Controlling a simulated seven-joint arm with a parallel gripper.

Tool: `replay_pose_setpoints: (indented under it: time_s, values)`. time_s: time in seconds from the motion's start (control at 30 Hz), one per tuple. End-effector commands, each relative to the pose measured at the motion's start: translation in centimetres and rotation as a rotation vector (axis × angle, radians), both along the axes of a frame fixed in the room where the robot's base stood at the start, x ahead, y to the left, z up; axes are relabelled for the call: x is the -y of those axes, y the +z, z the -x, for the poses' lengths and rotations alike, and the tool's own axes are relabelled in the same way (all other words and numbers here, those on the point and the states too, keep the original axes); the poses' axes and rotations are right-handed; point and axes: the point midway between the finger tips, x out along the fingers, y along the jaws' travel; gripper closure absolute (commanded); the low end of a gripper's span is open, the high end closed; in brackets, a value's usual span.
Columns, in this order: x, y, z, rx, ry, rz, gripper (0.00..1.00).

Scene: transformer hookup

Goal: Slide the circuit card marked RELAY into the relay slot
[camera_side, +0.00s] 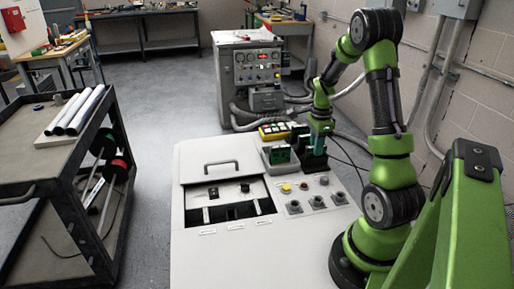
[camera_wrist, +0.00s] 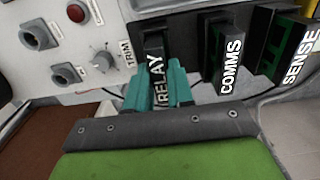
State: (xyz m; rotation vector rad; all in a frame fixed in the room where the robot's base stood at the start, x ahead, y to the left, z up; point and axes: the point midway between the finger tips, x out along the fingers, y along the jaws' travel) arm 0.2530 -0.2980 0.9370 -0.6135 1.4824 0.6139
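The circuit card marked RELAY (camera_wrist: 155,80) is between the teal fingers of my gripper (camera_wrist: 157,88) in the wrist view. The fingers lie close along both its sides, with no clear gap. Its far end meets a dark upright part (camera_wrist: 154,42) at the panel; whether it is seated there is hidden. In the side view my gripper (camera_side: 318,140) points down at the back right of the light grey console (camera_side: 200,255), and the RELAY card cannot be told apart there. I cannot identify the relay slot by its label.
Cards marked COMMS (camera_wrist: 229,66) and SENSE (camera_wrist: 298,54) stand right of the RELAY card, with COMMS close by. A TRIM knob (camera_wrist: 103,60) and a red button (camera_wrist: 76,13) are to the left. The console has an open bay (camera_side: 228,212). A cart (camera_side: 30,165) stands left.

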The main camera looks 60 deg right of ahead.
Motion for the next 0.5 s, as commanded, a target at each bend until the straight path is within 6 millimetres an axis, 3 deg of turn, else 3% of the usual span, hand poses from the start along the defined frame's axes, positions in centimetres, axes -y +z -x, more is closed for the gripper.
replay_pose_setpoints:
  time_s: [0.03,0.13,0.5]
  values:
    - [0.0,0.0,0.0,0.000,0.000,0.000,0.86]
    - [0.0,0.0,0.0,0.000,0.000,0.000,1.00]
    - [0.1,1.6,-0.1,0.002,0.003,0.004,1.00]
